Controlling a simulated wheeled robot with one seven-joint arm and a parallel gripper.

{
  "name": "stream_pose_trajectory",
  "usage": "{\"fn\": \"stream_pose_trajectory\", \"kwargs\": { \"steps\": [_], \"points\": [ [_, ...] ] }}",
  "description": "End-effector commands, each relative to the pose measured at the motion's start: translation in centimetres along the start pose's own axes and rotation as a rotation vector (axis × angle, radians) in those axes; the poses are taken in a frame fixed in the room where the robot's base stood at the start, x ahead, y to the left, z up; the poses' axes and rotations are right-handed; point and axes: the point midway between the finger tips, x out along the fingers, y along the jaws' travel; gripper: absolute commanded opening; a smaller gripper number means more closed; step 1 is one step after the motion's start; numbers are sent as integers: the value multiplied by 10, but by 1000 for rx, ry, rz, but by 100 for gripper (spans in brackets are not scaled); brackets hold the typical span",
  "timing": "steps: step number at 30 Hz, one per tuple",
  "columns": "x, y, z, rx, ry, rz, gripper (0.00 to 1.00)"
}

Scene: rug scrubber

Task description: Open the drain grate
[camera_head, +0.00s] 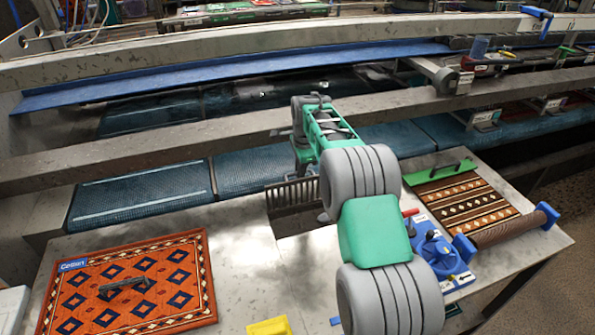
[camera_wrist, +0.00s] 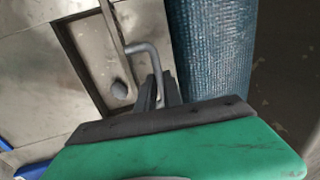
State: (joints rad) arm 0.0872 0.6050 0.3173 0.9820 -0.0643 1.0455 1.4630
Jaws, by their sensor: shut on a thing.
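The drain grate (camera_head: 292,191) is a dark slatted piece at the back edge of a dark opening (camera_head: 298,222) in the grey table top. It looks tilted up from the surface. In the wrist view, my gripper (camera_wrist: 158,88) is shut on a bent grey metal rod (camera_wrist: 143,48), which looks like a handle. The rod stands over a flat grey panel (camera_wrist: 88,60); I cannot tell whether this panel is part of the grate. In the head view my arm covers the fingertips and the right side of the grate.
An orange patterned rug (camera_head: 185,265) lies at the left, with a dark tool (camera_head: 122,284) on it. A brown striped rug (camera_head: 465,208) and a blue device (camera_head: 438,252) are at the right. A grey beam (camera_head: 130,155) and blue rollers (camera_head: 145,193) run behind. A yellow object (camera_head: 270,327) is in front.

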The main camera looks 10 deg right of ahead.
Motion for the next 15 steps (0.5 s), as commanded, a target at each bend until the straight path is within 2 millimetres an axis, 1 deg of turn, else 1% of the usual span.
{"fn": "stream_pose_trajectory", "kwargs": {
  "steps": [1, 5, 15],
  "points": [
    [5, -1, 1, 0, -2, 7, 0],
    [9, -8, 0, 2, -1, 5, 0],
    [14, -20, 0, 2, 0, -5, 0]
  ]
}}
